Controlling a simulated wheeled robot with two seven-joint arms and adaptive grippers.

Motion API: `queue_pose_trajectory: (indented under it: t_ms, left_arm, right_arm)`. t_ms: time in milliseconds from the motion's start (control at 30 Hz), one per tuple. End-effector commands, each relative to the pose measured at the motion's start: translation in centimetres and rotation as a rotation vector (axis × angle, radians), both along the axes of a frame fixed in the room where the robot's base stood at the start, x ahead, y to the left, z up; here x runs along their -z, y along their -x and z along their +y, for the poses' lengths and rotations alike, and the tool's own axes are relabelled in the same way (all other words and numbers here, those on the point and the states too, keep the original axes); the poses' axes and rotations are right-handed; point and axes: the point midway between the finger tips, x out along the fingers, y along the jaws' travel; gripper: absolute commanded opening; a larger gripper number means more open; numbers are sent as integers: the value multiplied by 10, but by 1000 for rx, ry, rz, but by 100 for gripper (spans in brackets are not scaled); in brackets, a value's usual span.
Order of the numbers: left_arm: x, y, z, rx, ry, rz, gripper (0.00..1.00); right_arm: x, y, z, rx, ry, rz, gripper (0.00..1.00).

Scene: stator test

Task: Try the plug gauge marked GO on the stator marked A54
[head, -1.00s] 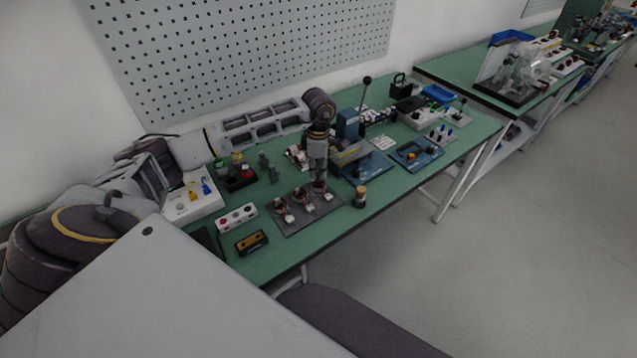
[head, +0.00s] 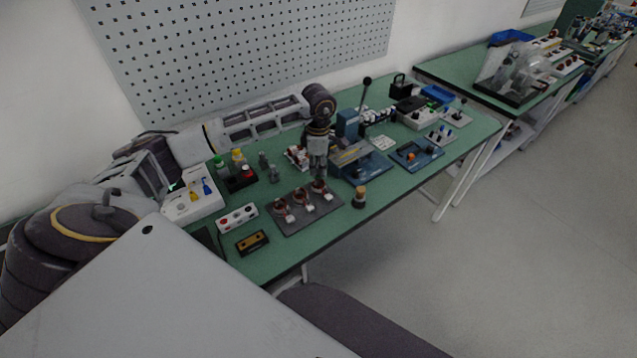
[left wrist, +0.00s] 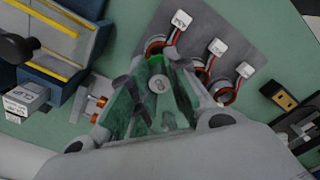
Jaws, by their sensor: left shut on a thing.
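Three copper-wound stators with white tags stand on a grey mat (head: 293,226). My left gripper (head: 319,184) points down over the rightmost stator (head: 325,195) in the head view. In the left wrist view, the gripper (left wrist: 157,72) is shut on a plug gauge (left wrist: 158,84) with a grey round end and some bright green. It is over or at the nearest stator (left wrist: 154,44), whose tag (left wrist: 181,19) is too small to read surely. The fingers hide the gauge's lower end, so I cannot tell whether it is in the bore. My right gripper is not in view.
A black rack (head: 240,184) with coloured caps, a white tray (head: 191,214) and a white box with buttons (head: 237,217) lie left of the mat. A blue fixture with a lever (head: 350,122) stands close behind the gripper. A brown-topped post (head: 360,196) is at right.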

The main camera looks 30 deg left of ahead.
Motion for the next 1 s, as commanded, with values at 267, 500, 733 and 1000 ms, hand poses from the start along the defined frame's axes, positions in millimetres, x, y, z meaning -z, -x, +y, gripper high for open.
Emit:
queue_pose_trajectory:
  t_ms: [267, 500, 733, 1000]
  left_arm:
    - [-1, 0, 0, 0, 0, 0, 0]
    - [-10, 0, 0, 0, 0, -1, 0]
    - [-21, 0, 0, 0, 0, 0, 0]
    - [-34, 0, 0, 0, 1, 0, 0]
  right_arm:
    - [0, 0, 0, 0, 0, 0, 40]
    - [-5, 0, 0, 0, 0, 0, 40]
    - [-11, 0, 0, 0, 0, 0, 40]
    - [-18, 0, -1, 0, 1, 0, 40]
